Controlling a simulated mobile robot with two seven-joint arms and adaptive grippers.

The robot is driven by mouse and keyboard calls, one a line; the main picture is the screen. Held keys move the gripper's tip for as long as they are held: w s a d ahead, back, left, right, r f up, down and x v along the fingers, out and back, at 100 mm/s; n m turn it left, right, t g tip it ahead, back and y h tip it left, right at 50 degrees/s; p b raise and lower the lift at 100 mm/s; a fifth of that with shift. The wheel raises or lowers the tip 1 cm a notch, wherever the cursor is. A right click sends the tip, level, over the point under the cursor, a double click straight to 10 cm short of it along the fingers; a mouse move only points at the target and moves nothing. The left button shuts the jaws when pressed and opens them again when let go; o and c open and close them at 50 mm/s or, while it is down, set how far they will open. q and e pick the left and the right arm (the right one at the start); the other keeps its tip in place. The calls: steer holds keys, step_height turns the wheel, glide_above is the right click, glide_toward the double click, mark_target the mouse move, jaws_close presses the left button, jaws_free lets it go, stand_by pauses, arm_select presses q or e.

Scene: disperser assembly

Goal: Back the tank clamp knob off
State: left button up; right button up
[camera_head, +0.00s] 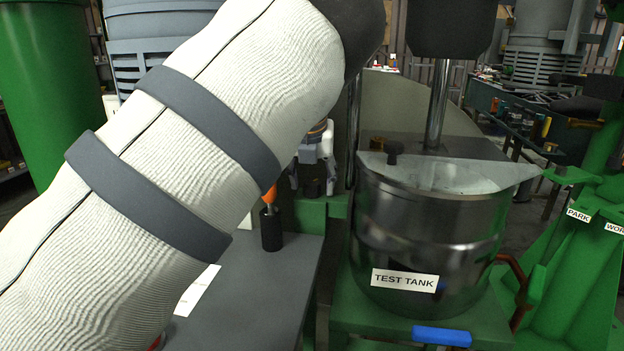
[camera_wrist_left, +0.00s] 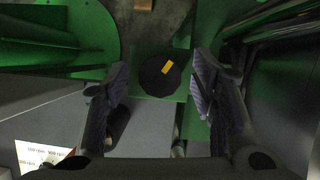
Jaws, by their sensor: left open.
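The tank clamp knob (camera_wrist_left: 160,75) is round and black with a yellow mark, on a green bracket in the left wrist view. It lies between and beyond the spread fingers of my left gripper (camera_wrist_left: 160,95), which is open and empty. In the head view a dark knob (camera_head: 312,187) shows just below my left gripper (camera_head: 313,168), left of the steel test tank (camera_head: 425,235). My large white left arm covers much of the left side there. Whether the fingers touch the knob cannot be told. My right gripper is not in view.
A black cylinder with an orange top (camera_head: 271,230) stands on the grey table (camera_head: 255,290), close to my left arm. A blue handle (camera_head: 441,336) sits below the tank. A green frame (camera_head: 580,265) stands at right. A steel shaft (camera_head: 438,100) rises above the tank.

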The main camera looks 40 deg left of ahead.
arm_select(q)
steer(key=c, duration=1.1)
steer(key=shift+c, duration=0.2)
steer(key=shift+f, duration=0.1)
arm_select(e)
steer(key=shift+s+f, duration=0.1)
arm_select(q)
steer(key=n+g+b, duration=0.1)
steer(key=n, duration=0.2)
steer(key=shift+f+y, duration=0.2)
steer(key=shift+y, duration=0.2)
steer(key=n+g+b, duration=0.1)
steer(key=n, duration=0.2)
steer(key=shift+w+n+y, duration=0.15)
steer(key=shift+n+y, duration=0.15)
steer(key=shift+y, duration=0.1)
steer(key=n+g+b, duration=0.1)
steer(key=n, duration=0.3)
steer(key=shift+r+g, duration=0.1)
steer(key=shift+g, duration=0.3)
steer(key=shift+d+r+n+g+b, duration=0.1)
steer(key=shift+n+g+b, duration=0.45)
steer(key=shift+n, duration=1.05)
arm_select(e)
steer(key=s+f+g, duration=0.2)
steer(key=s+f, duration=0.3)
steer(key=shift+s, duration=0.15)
